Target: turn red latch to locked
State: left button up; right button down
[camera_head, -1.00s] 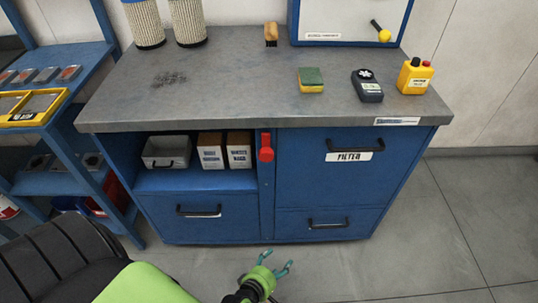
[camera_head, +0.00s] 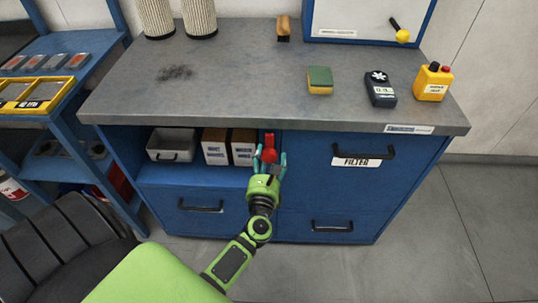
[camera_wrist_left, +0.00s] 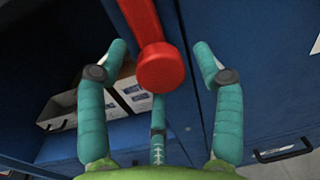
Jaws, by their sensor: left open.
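The red latch (camera_head: 269,149) is on the upright post of the blue cabinet, just under the worktop, between the open shelf and the drawer marked FILTER. Its handle stands upright above a round red knob. My left gripper (camera_head: 269,160) is in front of the latch with its teal fingers spread. In the left wrist view the round red end of the latch (camera_wrist_left: 161,68) lies between the open fingers (camera_wrist_left: 160,62), with a gap on each side. I cannot tell how deep the fingers reach. My right gripper is not in view.
The grey worktop (camera_head: 235,80) overhangs just above the latch. A grey bin (camera_head: 170,145) and white-fronted boxes (camera_head: 215,147) stand on the shelf to its left. The FILTER drawer handle (camera_head: 363,151) sticks out to its right. A blue rack (camera_head: 50,125) stands at the left.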

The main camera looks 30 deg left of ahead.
pick_arm(q)
jog(key=shift+w+a, duration=0.2)
jog(key=shift+w, duration=0.15)
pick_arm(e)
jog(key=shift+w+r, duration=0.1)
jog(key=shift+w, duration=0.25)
